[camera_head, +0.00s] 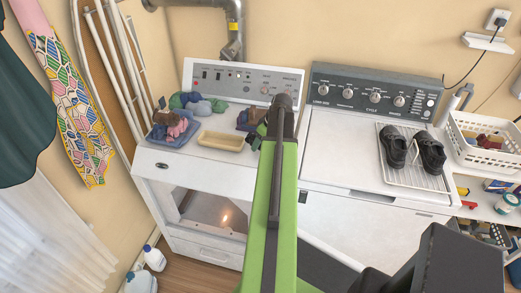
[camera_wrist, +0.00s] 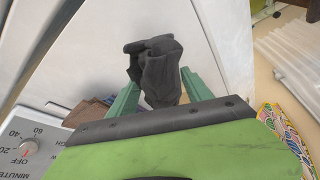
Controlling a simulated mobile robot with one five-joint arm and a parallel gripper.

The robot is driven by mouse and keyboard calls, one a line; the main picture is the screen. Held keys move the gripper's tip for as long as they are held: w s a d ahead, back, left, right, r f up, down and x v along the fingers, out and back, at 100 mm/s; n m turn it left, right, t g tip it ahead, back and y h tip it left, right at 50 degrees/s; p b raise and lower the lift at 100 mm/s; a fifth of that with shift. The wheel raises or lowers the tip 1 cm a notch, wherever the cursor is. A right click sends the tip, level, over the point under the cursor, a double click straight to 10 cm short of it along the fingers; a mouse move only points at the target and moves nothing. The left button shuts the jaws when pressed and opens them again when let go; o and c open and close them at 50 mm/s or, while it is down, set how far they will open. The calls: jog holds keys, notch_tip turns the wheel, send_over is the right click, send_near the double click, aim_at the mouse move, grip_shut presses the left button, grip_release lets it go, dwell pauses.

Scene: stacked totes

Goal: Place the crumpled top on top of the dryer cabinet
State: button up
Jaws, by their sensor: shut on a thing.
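The crumpled top (camera_wrist: 158,72) is a dark grey, bunched cloth between the green fingers of my gripper (camera_wrist: 162,92) in the wrist view. My gripper is shut on it, and part of the cloth sticks out past the fingers. In the head view my own green arm hides most of the gripper and the top. The dryer cabinet (camera_head: 210,172) is the white machine at left, with a dark opening and a small light in its front. My arm's end is over its right part. I cannot tell whether the top touches the surface.
On the dryer cabinet are folded cloths (camera_head: 173,130), balled cloths (camera_head: 198,105) and a yellow tray (camera_head: 221,141). The washer (camera_head: 335,150) at right bears a rack with black shoes (camera_head: 430,153). The cabinet's front strip is clear.

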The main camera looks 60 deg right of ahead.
notch_tip(320, 180, down, 3)
jog(key=shift+r+b, duration=0.1)
jog(key=shift+b, duration=0.7)
jog(key=shift+r, duration=0.2)
jog(key=shift+f, duration=0.1)
jog(key=o, duration=1.5)
jog(key=p+v, duration=1.1)
jog(key=v, duration=0.1)
jog(key=shift+r+p, duration=0.25)
jog(key=shift+p, duration=0.15)
jog(key=shift+f, duration=0.15)
